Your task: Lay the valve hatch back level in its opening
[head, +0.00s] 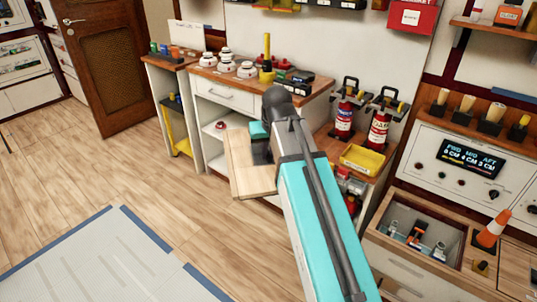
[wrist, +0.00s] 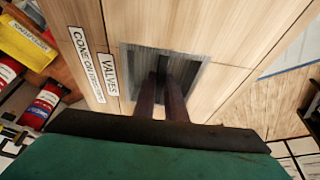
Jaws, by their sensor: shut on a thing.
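The valve hatch (head: 243,172) is a pale wooden panel held in the air at the end of my arm, left of the workbench in the head view. The gripper (head: 262,150) is partly hidden by the arm in the head view. The opening (head: 418,235) is uncovered at lower right, with valves and pipes inside, well away from the hatch.
An orange cone (head: 494,228) stands at the opening's right side. Fire extinguishers (head: 379,128) and a yellow tray (head: 362,159) are on the workbench behind my arm. A control panel (head: 462,158) rises behind the opening. The floor (head: 150,187) at left is mostly free.

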